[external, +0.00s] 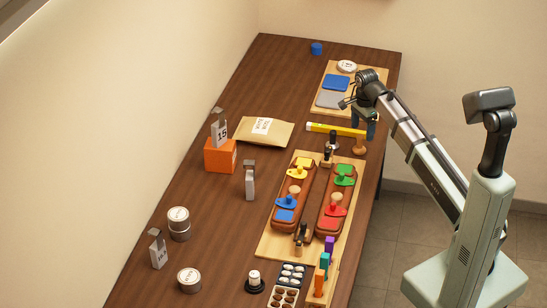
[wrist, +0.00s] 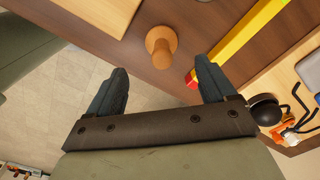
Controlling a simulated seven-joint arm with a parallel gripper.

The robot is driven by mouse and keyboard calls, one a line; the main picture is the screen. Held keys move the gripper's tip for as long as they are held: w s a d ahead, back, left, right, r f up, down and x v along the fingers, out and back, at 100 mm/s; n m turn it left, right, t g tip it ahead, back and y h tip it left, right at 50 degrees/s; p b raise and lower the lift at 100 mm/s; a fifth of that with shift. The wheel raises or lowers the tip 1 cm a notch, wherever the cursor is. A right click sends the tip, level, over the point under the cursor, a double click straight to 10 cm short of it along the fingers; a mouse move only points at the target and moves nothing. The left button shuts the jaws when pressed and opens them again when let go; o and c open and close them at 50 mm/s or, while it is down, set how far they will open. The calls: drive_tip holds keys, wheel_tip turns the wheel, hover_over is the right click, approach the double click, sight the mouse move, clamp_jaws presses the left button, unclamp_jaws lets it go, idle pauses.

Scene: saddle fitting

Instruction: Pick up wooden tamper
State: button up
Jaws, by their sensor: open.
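The wooden tamper (external: 358,146) stands near the right edge of the dark table, beside a yellow level. In the wrist view the tamper (wrist: 161,45) shows as a tan knob on a wider round base, just beyond the gap between my fingers. My gripper (external: 364,127) is above and slightly behind it in the external view. In the wrist view my gripper (wrist: 162,78) is open, its two dark fingers apart with nothing between them.
The yellow level (external: 336,130) lies close by the tamper. A wooden board (external: 263,246) with two brown saddle blocks is in front. A second board (external: 371,76) with blue and grey pads lies behind. The table edge and floor are close on the right.

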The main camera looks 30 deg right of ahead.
sight(359, 147)
drive_tip(key=shift+w+a+f, duration=0.1)
drive_tip(key=shift+a+f, duration=0.05)
drive_tip(key=shift+f, duration=1.7)
drive_tip(key=shift+w+a+f, duration=0.1)
drive_tip(key=shift+f, duration=1.75)
drive_tip(key=c, duration=1.3)
drive_tip(key=shift+r, duration=0.15)
